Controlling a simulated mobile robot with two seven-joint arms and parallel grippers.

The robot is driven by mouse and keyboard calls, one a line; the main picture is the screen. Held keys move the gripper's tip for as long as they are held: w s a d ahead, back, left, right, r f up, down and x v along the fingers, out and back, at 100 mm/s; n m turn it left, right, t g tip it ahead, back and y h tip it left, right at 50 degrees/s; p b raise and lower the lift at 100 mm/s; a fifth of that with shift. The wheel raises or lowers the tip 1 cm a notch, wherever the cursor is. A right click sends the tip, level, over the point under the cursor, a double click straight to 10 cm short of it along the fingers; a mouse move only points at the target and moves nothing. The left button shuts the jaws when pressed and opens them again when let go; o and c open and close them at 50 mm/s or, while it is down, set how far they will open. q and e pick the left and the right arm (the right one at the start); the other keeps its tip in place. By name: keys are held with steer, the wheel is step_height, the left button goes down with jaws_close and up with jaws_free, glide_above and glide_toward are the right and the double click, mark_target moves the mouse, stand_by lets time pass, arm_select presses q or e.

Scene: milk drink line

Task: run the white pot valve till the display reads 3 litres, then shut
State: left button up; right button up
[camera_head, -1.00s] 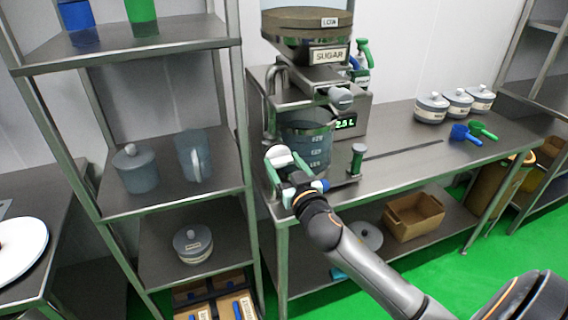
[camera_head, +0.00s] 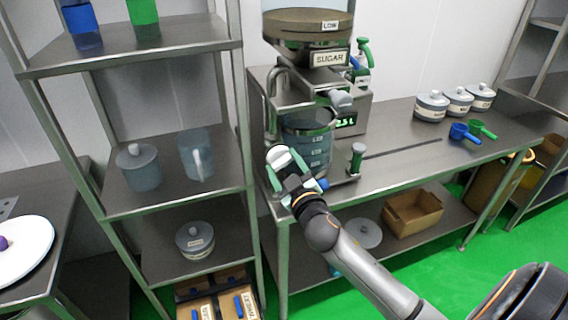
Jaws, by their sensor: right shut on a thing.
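My right gripper (camera_head: 288,166) is shut on the round white valve handle (camera_head: 277,155) at the front left of the metal dispensing machine, and partly hides it. The lit green display (camera_head: 346,122) appears to read 2.5 L. A clear grey measuring jug (camera_head: 318,143) with level marks stands at the machine, behind my right gripper. Whether liquid is flowing I cannot tell. My left gripper is not in view.
A hopper (camera_head: 308,27) and a SUGAR label (camera_head: 329,58) are above the jug. Lidded pots (camera_head: 432,107) and blue and green scoops (camera_head: 463,133) sit farther right on the bench. A shelf rack (camera_head: 125,190) stands left.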

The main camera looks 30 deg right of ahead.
stand_by(0.3)
steer(key=o, duration=1.3)
steer(key=shift+s, duration=0.1)
steer(key=shift+b+v, duration=1.15)
steer(key=shift+v, duration=5)
